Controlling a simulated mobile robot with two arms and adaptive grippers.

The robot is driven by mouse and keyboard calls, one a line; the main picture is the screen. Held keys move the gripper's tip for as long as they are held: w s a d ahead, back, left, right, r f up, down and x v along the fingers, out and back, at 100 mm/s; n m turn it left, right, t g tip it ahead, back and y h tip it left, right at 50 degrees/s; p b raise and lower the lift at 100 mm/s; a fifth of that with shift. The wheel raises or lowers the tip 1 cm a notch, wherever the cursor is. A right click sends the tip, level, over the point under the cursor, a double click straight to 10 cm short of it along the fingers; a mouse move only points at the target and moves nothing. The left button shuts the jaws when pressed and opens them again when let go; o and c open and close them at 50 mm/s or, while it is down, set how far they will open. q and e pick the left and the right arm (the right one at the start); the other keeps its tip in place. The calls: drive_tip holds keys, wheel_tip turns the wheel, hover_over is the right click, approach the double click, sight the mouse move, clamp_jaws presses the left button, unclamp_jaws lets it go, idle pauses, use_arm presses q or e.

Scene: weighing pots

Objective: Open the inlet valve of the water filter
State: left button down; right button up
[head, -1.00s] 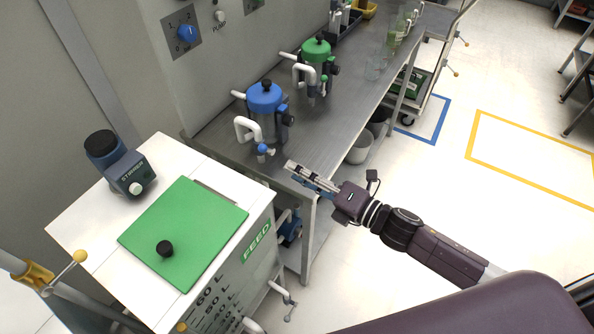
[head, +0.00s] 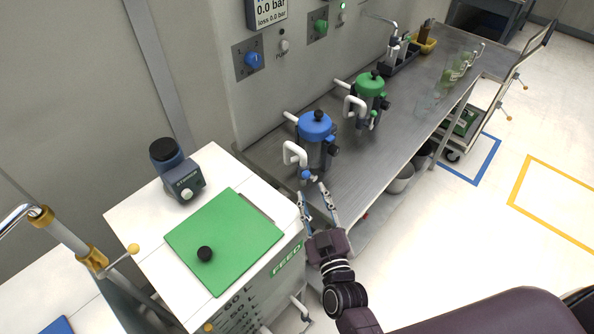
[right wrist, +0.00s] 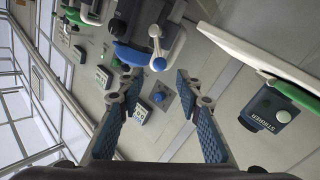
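A filter housing with a blue lid (head: 316,124) stands on the near end of the steel bench; it also shows upside down in the right wrist view (right wrist: 131,54). A small valve with a blue part (head: 306,175) sits low at its front, below a white pipe. In the right wrist view a white lever with a blue tip (right wrist: 156,45) is beside this housing. A similar housing with a green lid (head: 370,84) stands behind. My right gripper (head: 316,191) is open and empty, its fingertips just in front of the blue-lidded housing near the valve. My left gripper is out of view.
A white FEED cabinet with a green lid (head: 225,243) and a STIRRER unit (head: 178,170) stands at the left. Blue (head: 251,60) and green (head: 320,28) knobs are on the wall panel. The floor right of the bench is mostly clear.

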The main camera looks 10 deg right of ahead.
sight(307, 178)
drive_tip(key=shift+w+d+f+p, duration=0.1)
drive_tip(key=shift+w+p, duration=0.2)
drive_tip(key=shift+w, duration=1.65)
drive_tip(key=shift+w+d+p, duration=0.1)
drive_tip(key=shift+w+p, duration=0.2)
drive_tip(key=shift+w, duration=1.65)
drive_tip(key=shift+c, duration=0.4)
clamp_jaws()
